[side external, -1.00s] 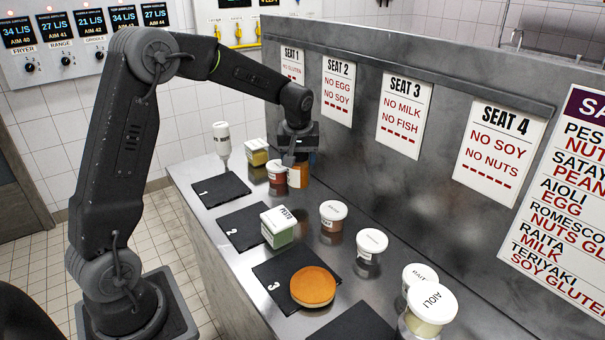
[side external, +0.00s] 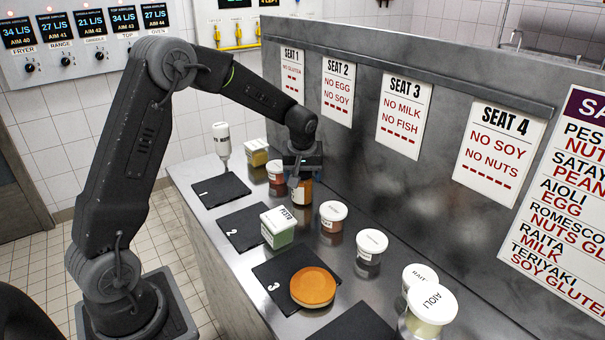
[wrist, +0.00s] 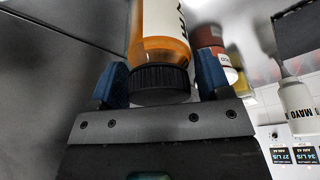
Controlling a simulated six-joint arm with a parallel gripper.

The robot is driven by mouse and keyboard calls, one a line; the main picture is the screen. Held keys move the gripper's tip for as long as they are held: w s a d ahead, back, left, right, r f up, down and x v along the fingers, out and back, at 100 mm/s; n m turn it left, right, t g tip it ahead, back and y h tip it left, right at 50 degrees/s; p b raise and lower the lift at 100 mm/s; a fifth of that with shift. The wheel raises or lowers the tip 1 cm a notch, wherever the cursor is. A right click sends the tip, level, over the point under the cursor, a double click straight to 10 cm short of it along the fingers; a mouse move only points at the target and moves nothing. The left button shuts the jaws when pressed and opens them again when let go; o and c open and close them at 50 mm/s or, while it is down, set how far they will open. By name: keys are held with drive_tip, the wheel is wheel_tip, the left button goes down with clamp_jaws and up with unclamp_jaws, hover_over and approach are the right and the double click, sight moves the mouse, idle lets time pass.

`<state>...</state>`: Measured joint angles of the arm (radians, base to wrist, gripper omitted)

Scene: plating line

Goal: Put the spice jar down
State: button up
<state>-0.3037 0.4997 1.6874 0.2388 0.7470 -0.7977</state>
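The spice jar (side external: 302,192) is orange with a white label. The gripper hides the jar's top in the side view.
A red-brown tub (side external: 275,172) stands to the left and a white-lidded tub (side external: 332,214) close to the right. The steel partition (side external: 350,140) rises behind. Slates (side external: 220,190) line the counter's front.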

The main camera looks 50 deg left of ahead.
drive_tip(key=shift+o, duration=1.2)
drive_tip(key=shift+r, duration=0.15)
drive_tip(key=v, duration=1.1)
drive_tip(key=shift+s+r, duration=0.1)
drive_tip(key=shift+r, duration=0.25)
drive_tip(key=s+d+r+m+t+h, duration=0.1)
drive_tip(key=s+d+r+m, duration=0.2)
drive_tip(key=s+d, duration=0.3)
drive_tip(key=s+d+r+m+t, duration=0.1)
drive_tip(key=s+d+r+m, duration=0.25)
drive_tip(key=s, duration=0.35)
drive_tip(key=s+d+f+m+t, duration=0.1)
drive_tip(key=s+d+f+m, duration=0.1)
drive_tip(key=s, duration=0.4)
drive_tip(key=s+d+f+m+h, duration=0.1)
drive_tip(key=s+d+f+m, duration=0.1)
drive_tip(key=s, duration=0.3)
drive_tip(key=shift+s+d+t+h, duration=0.3)
drive_tip(key=shift+s+d+t, duration=0.1)
drive_tip(key=shift+d, duration=0.4)
